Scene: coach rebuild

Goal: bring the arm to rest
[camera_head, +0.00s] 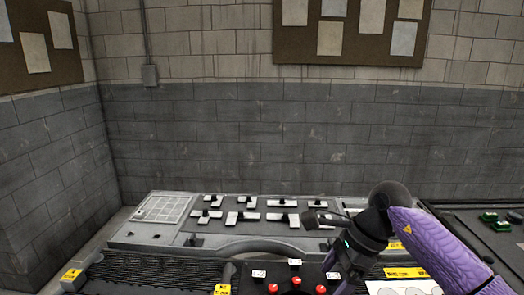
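My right arm (440,245) comes in from the lower right, with a purple sleeve and a black wrist. My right gripper (348,262) is dark and points down and to the left over the front of a grey control console (150,237). Its fingers blend into the dark panel, so I cannot tell whether they are open or shut. I see nothing clearly held. My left arm and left gripper are not in view.
The console carries several switches (247,217) on light plates. Red buttons (296,281) with white labels sit at the front, close to my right gripper. Green parts (489,217) lie on a dark surface at the right. A brick wall (240,135) stands behind.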

